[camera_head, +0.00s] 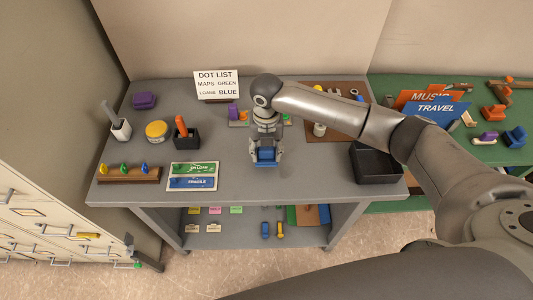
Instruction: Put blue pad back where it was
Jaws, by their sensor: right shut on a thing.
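My right gripper (265,147) points down over the middle of the grey table (240,188). It is shut on a blue block-like pad (266,156), whose front shows below the fingers. I cannot tell whether the pad touches the tabletop. My right arm reaches in from the right and hides part of the table behind it. My left gripper is not in view.
A dot list sign (216,85) stands at the back. Left are a purple pad (145,100), a yellow tin (156,131) and a label board (193,177). A black tray (376,165) stands right. The front middle of the table is clear.

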